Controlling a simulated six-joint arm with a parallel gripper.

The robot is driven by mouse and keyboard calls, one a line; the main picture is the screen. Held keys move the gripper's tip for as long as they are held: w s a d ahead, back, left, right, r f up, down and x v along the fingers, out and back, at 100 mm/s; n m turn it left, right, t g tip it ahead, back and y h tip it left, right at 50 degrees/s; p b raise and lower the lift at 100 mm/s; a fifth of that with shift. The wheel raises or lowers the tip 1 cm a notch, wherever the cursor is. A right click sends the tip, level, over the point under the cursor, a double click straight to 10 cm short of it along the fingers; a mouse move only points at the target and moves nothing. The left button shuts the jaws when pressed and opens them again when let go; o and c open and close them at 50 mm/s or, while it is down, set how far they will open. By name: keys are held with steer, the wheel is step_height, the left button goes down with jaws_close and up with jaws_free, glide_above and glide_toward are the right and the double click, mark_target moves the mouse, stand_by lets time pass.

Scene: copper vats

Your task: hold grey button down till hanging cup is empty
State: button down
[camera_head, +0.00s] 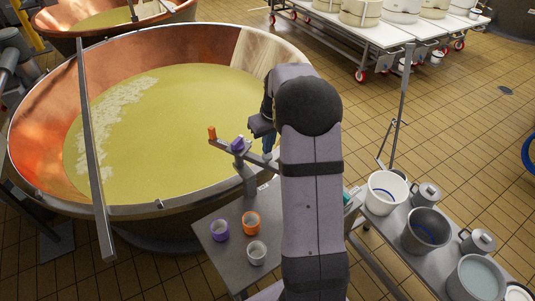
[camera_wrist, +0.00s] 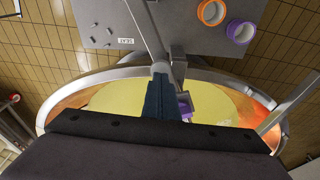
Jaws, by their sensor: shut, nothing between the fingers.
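My gripper (camera_head: 268,152) is shut and empty, pointing down at the right end of a grey bar (camera_head: 222,146) by the copper vat. It also shows in the wrist view (camera_wrist: 160,72), its blue fingers beside the metal post. On the bar, an orange block (camera_head: 212,132) is at the left end and a purple block (camera_head: 237,144) is nearer my gripper. A purple piece (camera_wrist: 185,106) also shows beside the fingers in the wrist view. I cannot make out the grey button; my fingers and arm cover that end.
The copper vat (camera_head: 40,130) holds yellow liquid. A small grey table (camera_head: 232,262) bears a purple cup (camera_head: 220,229), an orange cup (camera_head: 251,221) and a grey cup (camera_head: 256,252). A cart with buckets, including a white bucket (camera_head: 385,193), stands at the right.

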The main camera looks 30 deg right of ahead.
steer(key=shift+f, duration=0.3)
steer(key=shift+f+b, duration=0.35)
steer(key=shift+b, duration=0.1)
steer(key=shift+f+b, duration=0.45)
steer(key=shift+f, duration=0.25)
steer(key=shift+r, duration=0.25)
stand_by(4.2)
steer(key=shift+r+p, duration=2.85)
steer(key=shift+r, duration=0.55)
